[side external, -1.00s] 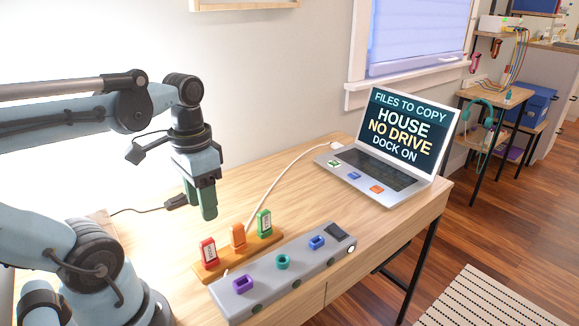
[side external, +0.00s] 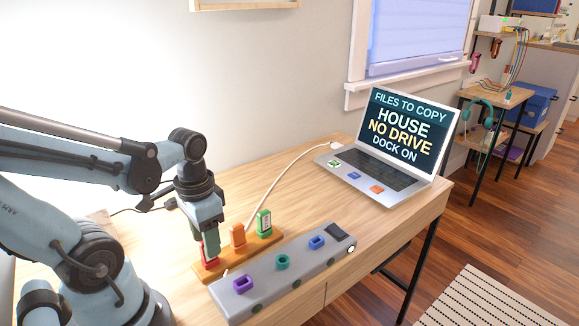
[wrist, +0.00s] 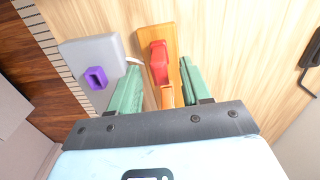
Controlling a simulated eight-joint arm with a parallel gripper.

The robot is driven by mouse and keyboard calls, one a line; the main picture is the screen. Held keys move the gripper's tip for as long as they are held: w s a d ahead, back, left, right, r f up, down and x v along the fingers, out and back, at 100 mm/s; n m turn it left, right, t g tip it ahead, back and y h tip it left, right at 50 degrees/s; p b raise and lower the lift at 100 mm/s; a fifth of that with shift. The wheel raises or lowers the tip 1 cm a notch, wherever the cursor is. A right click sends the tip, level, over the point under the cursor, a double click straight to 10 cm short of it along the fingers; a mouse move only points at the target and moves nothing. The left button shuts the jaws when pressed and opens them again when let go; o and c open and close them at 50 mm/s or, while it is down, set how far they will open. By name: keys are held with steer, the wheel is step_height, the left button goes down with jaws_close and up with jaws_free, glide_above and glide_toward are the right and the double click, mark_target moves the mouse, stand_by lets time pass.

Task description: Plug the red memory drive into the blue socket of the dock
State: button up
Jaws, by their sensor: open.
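The red memory drive (side external: 208,263) stands in the near end of an orange-brown wooden holder (side external: 199,275). My gripper (side external: 210,243) is over it and hides much of it. In the wrist view the red drive (wrist: 158,62) shows between my two open green fingers, with a gap on each side. The grey dock (side external: 264,274) lies beside the holder. Its blue socket (side external: 317,242) is at the far end, near a dark panel, and is empty. The teal socket (side external: 282,261) and purple socket (side external: 243,284) are also empty.
An orange drive (side external: 238,236) and a green drive (side external: 264,222) stand in the same holder, the orange one close to my gripper. A laptop (side external: 385,150) reading "HOUSE NO DRIVE DOCK ON" sits at the back right. A white cable (side external: 272,187) runs from it toward the holder.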

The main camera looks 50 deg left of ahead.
steer(key=shift+f, duration=0.8)
steer(key=shift+c, duration=0.5)
jaws_close()
